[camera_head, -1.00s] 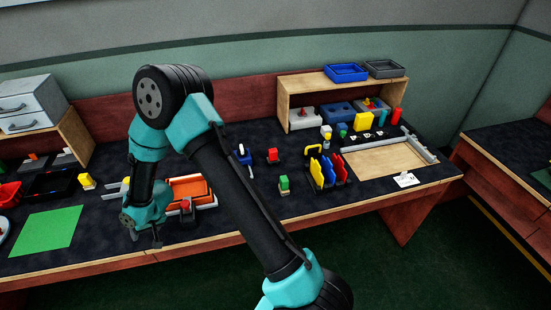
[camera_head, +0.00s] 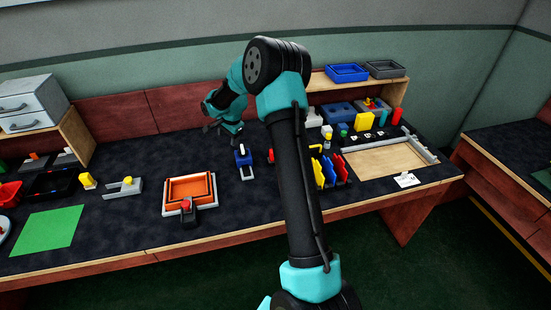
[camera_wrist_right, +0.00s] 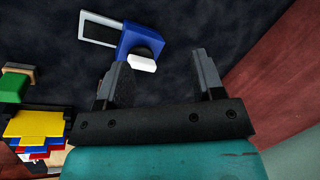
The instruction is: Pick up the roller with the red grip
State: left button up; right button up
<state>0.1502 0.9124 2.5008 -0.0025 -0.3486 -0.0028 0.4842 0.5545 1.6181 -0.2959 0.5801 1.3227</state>
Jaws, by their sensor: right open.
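My right gripper (camera_wrist_right: 162,78) is open and empty in the wrist view, above the dark tabletop. A blue block-like item (camera_wrist_right: 140,42) with a pale frame and a white part lies just beyond the fingertips, not between them; it also shows in the head view (camera_head: 243,156). In the head view a small red item (camera_head: 270,155) shows beside my right arm, mostly hidden by it. I cannot tell whether it is the roller with the red grip. My left gripper is out of view.
An orange tray (camera_head: 190,188) with a red-knobbed black part (camera_head: 185,205) stands left of the arm. Yellow and blue upright pieces (camera_head: 318,172) stand right of it. A wooden shelf (camera_head: 396,92) and a red-brown back panel (camera_wrist_right: 285,75) bound the bench.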

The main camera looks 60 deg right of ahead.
jog(key=s+d+r+m+g, duration=0.3)
jog(key=s+d+m, duration=0.4)
jog(key=s+d, duration=0.5)
jog(key=shift+s+d+r+m, duration=0.3)
jog(key=shift+s+r, duration=0.3)
jog(key=shift+r, duration=0.1)
jog(key=shift+f, duration=0.15)
notch_tip(320, 180, down, 12)
jog(key=shift+f, duration=0.1)
jog(key=shift+a+f, duration=0.15)
jog(key=shift+f, duration=2.35)
jog(key=shift+c, duration=0.4)
jog(key=c, duration=1)
